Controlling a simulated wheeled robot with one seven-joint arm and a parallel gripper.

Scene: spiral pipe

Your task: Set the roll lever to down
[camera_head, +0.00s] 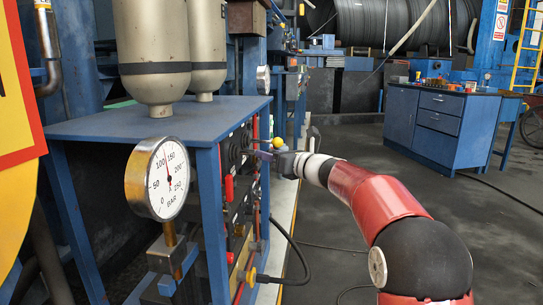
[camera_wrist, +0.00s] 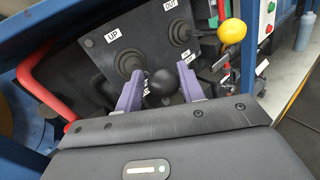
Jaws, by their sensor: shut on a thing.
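In the wrist view, a lever with a round black knob (camera_wrist: 161,82) stands out from a dark control panel (camera_wrist: 98,48). My gripper (camera_wrist: 160,88) has its two purple fingers on either side of this knob and is shut on it. The lever's shaft is mostly hidden behind the knob. No roll marking is readable. In the head view, my gripper (camera_head: 265,154) is at the panel's front; the black knob cannot be made out there.
A lever with a yellow ball (camera_wrist: 232,31) stands close right of my gripper. A red handle (camera_wrist: 40,72) curves at the left. In the head view, a pressure gauge (camera_head: 157,181) and blue frame (camera_head: 215,215) stand at left; a blue cabinet (camera_head: 430,122) stands back right, with open floor between.

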